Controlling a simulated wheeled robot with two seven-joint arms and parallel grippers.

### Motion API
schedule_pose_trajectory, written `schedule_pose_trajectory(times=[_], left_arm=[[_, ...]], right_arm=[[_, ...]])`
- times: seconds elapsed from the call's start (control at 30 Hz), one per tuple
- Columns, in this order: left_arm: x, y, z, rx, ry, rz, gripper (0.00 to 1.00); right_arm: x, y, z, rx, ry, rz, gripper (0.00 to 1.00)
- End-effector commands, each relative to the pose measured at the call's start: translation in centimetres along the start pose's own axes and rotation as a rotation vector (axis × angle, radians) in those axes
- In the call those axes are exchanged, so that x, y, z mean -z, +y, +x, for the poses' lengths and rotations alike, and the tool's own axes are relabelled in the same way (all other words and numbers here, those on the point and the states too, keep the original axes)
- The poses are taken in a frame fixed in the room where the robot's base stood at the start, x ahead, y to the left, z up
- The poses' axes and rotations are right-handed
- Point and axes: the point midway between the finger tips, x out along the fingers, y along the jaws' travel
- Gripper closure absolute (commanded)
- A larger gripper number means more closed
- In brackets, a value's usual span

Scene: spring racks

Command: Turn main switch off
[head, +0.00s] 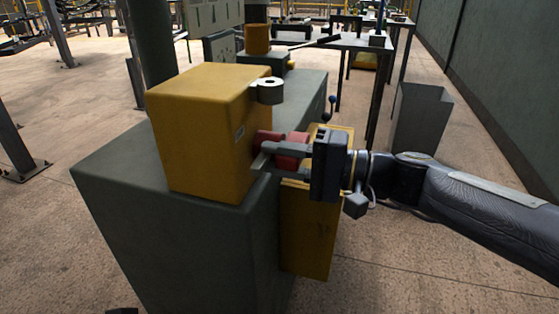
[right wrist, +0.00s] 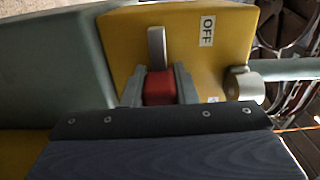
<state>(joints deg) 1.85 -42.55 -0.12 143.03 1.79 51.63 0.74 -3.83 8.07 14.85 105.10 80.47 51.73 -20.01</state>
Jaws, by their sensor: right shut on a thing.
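The main switch is a red handle (head: 293,139) on the side of a yellow box (head: 203,125). My right gripper (head: 272,149) reaches in from the right with its fingers on either side of the red handle, shut on it. In the right wrist view the red handle (right wrist: 159,88) sits between the two grey fingers, close to the yellow face. A grey bar (right wrist: 157,47) stands just beyond it. A white label reading OFF (right wrist: 207,31) is on the yellow face to the upper right.
The yellow box stands on a grey-green machine cabinet (head: 135,190). A yellow panel (head: 308,235) hangs on its side below my right gripper. A white-ended cylinder (head: 270,88) sticks out near the box's corner. A grey bin (head: 420,118) stands behind my right arm.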

Motion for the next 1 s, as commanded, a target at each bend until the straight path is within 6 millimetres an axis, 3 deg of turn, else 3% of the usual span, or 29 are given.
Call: schedule_pose_trajectory(times=[0.03, 0.17, 0.2, 0.37, 0.77, 1.0], left_arm=[[0.0, 0.0, 0.0, 0.000, 0.000, 0.000, 0.64], [0.0, 0.0, 0.0, 0.000, 0.000, 0.000, 0.64], [0.0, 0.0, 0.0, 0.000, 0.000, 0.000, 0.64], [0.0, 0.0, 0.0, 0.000, 0.000, 0.000, 0.64], [0.1, 0.1, -0.1, 0.000, 0.000, 0.000, 0.64], [0.4, 0.3, -0.7, 0.000, 0.000, 0.000, 0.64]], right_arm=[[1.2, -0.1, -0.5, -0.001, 0.036, -0.004, 1.00], [1.2, -0.1, -0.5, 0.000, 0.036, -0.005, 1.00], [1.2, -0.1, -0.5, 0.000, 0.036, -0.005, 0.72], [1.2, -0.1, -0.5, 0.000, 0.035, -0.004, 0.53], [0.7, -0.2, -0.5, 0.000, 0.022, -0.004, 0.53], [0.7, -0.3, -3.8, -0.001, 0.027, -0.004, 0.53]])
